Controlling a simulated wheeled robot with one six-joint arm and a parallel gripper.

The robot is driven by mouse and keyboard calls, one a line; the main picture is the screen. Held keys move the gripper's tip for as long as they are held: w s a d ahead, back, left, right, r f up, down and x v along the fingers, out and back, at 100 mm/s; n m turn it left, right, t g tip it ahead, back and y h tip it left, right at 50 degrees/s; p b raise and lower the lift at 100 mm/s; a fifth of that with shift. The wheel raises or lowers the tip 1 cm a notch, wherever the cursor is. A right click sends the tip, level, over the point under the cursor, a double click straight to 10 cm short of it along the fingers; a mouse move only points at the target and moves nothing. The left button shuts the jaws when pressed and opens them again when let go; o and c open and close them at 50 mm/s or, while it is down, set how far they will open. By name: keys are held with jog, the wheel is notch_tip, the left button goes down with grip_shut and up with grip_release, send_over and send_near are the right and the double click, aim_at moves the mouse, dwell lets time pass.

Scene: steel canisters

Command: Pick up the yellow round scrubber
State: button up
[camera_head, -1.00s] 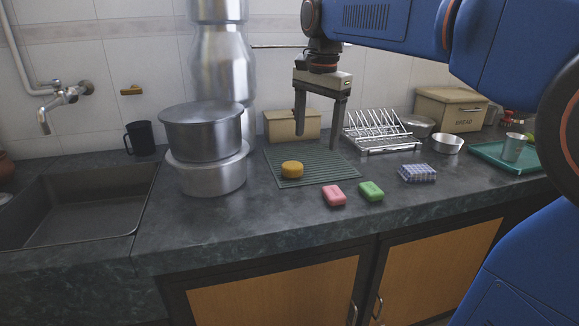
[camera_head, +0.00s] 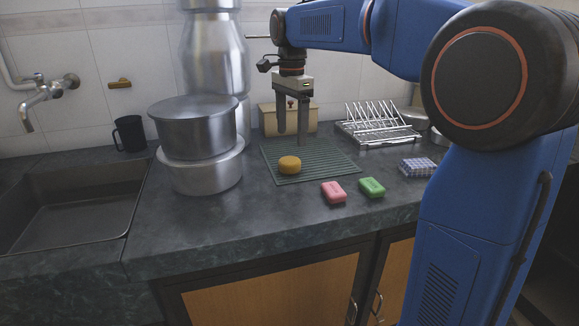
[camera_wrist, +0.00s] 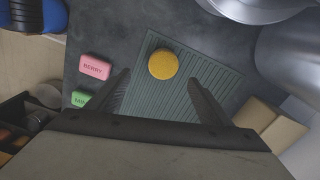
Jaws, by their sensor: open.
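The yellow round scrubber (camera_head: 289,165) lies on the green ribbed mat (camera_head: 325,163), near the mat's left side in the head view. In the wrist view the scrubber (camera_wrist: 163,65) shows whole, ahead of and between the fingertips. My gripper (camera_head: 291,140) points down above the mat, behind the scrubber in the head view. Its two fingers are apart with nothing between them. The gripper (camera_wrist: 160,80) also shows open in the wrist view, not touching the scrubber.
Stacked steel pots (camera_head: 195,130) stand left of the mat. A pink soap (camera_head: 334,192) and a green soap (camera_head: 371,187) lie in front of it. A dish rack (camera_head: 375,130) and a beige box (camera_head: 270,120) stand behind. The sink (camera_head: 70,205) is far left.

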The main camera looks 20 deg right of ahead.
send_over(289, 160)
jog(key=f, duration=0.4)
jog(key=shift+s+d+f, duration=0.1)
jog(key=shift+s+d, duration=0.1)
jog(key=shift+s, duration=0.1)
jog(key=shift+w+a+f, duration=0.15)
jog(key=shift+f, duration=1.2)
jog(key=shift+w+a+f, duration=0.1)
jog(key=shift+w+f, duration=0.05)
jog(key=shift+f, duration=1.2)
jog(key=shift+c, duration=0.6)
jog(key=c, duration=1.1)
notch_tip(289, 160, up, 10)
jog(key=shift+r, duration=0.1)
